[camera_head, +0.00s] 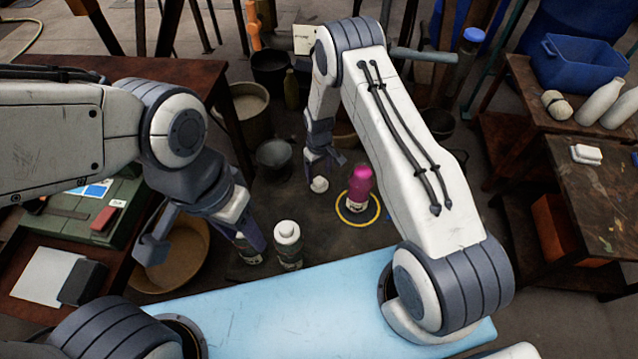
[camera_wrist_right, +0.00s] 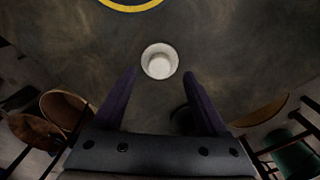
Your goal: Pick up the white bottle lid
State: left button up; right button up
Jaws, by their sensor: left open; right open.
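The white bottle lid (camera_head: 320,184) lies on the dark table, just below my right gripper (camera_head: 322,165). In the right wrist view the lid (camera_wrist_right: 159,61) is a round white cap slightly beyond and between the tips of the open right gripper (camera_wrist_right: 160,74); the fingers do not appear to touch it.
A bottle with a magenta top (camera_head: 360,182) stands inside a yellow ring (camera_head: 347,219) right of the lid. A dark bowl (camera_head: 274,155) and a bucket (camera_head: 246,105) are behind. A tan bowl (camera_head: 185,262) lies lower left. A light blue surface (camera_head: 290,315) is in front.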

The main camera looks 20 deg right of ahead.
aim_at(319, 183)
jog(key=shift+f, duration=1.4)
grip_shut()
